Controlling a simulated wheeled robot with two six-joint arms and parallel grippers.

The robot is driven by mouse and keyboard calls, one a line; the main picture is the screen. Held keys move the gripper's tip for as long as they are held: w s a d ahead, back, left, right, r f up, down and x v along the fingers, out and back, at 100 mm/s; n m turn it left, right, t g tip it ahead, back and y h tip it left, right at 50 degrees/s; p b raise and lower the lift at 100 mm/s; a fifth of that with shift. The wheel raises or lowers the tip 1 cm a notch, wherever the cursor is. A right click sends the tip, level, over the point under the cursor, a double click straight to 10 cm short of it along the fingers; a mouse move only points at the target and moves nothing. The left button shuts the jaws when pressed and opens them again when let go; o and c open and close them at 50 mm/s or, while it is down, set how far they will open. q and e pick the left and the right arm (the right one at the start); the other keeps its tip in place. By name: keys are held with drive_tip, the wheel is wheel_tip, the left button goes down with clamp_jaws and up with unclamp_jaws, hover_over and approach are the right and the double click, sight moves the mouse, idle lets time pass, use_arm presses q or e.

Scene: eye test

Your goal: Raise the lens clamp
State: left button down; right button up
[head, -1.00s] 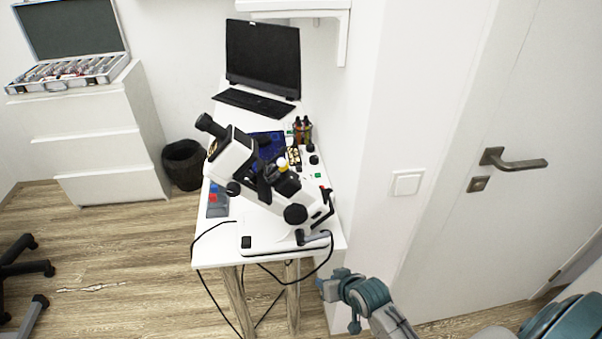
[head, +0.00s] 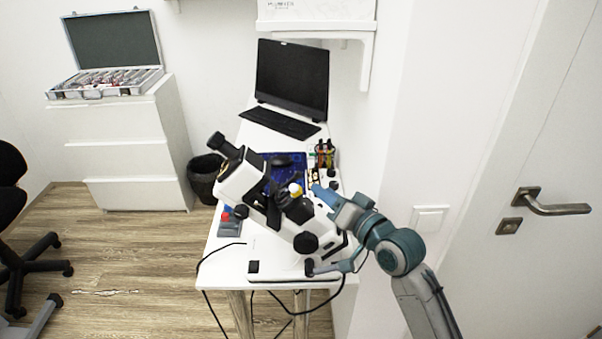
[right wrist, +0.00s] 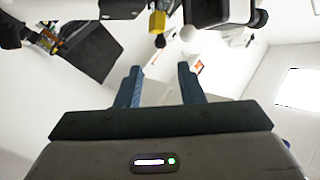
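The black and white microscope (head: 240,178) stands tilted on the white table, its eyepiece toward the upper left. A small yellow-topped part (head: 295,189) shows near its middle, and the right wrist view shows a yellow part (right wrist: 157,22) at the top. I cannot tell which part is the lens clamp. My right gripper (head: 322,192) is beside the microscope's right side, close to the yellow part in the picture. In the right wrist view its two blue fingers (right wrist: 160,85) stand apart with nothing between them. My left gripper is out of view.
A monitor (head: 292,78) and keyboard (head: 279,123) are at the back of the table (head: 222,262). Small bottles (head: 325,152) stand behind the gripper. A wall is close on the right. Cables hang at the front. A bin (head: 203,180) stands left.

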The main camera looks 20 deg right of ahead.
sight(301, 175)
drive_tip(key=p+x, duration=0.1)
drive_tip(key=x, duration=0.9)
drive_tip(key=shift+a+f+p, duration=0.1)
drive_tip(key=shift+a+p, duration=0.05)
drive_tip(key=shift+p, duration=0.2)
drive_tip(key=shift+s, duration=0.1)
clamp_jaws()
